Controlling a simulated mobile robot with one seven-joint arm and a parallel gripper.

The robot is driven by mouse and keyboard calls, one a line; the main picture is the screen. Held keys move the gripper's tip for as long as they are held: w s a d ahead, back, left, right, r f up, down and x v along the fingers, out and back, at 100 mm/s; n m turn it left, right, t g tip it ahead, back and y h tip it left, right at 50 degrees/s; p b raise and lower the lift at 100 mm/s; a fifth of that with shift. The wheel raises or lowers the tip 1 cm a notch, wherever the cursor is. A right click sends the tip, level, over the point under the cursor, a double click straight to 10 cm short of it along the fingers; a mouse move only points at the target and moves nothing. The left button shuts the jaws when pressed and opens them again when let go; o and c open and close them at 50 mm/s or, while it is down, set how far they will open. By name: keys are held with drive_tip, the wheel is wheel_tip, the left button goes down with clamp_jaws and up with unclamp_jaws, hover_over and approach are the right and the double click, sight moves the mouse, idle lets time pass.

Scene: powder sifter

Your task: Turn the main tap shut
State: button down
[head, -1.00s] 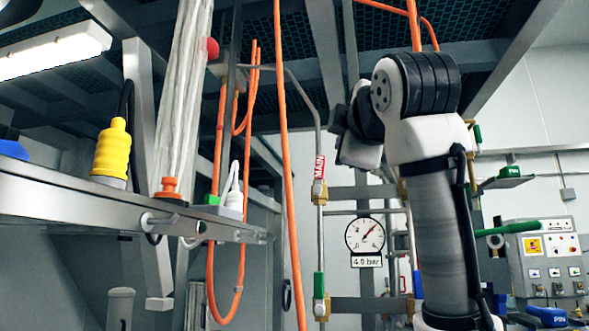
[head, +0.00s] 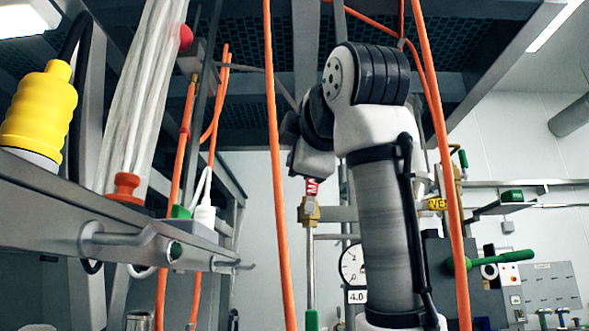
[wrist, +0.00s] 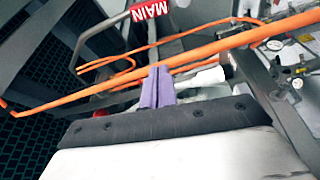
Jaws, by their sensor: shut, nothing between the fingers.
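The main tap has a red grip marked MAIN. In the head view the grip (head: 312,187) stands upright in line with its pipe, just above a brass valve body (head: 309,211). My wrist hides its upper part. The red MAIN grip (wrist: 149,10) also shows at the top of the wrist view, beyond an orange hose. My gripper (wrist: 160,72) is shut and empty, its purple fingers together, apart from the grip. In the head view the fingers are hidden.
An orange hose (wrist: 210,50) crosses the wrist view just beyond my fingertips. Orange hoses (head: 280,200) hang on both sides of my arm. A metal shelf (head: 60,215) with a yellow lamp (head: 40,115) juts in at left. A pressure gauge (head: 351,265) is partly hidden by my arm.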

sight(312, 191)
drive_tip(key=w+p, duration=0.3)
drive_tip(key=w, duration=0.5)
drive_tip(key=shift+w+d, duration=0.35)
drive_tip(key=shift+d, duration=0.1)
drive_tip(key=shift+f, duration=0.1)
drive_tip(key=shift+s, duration=0.2)
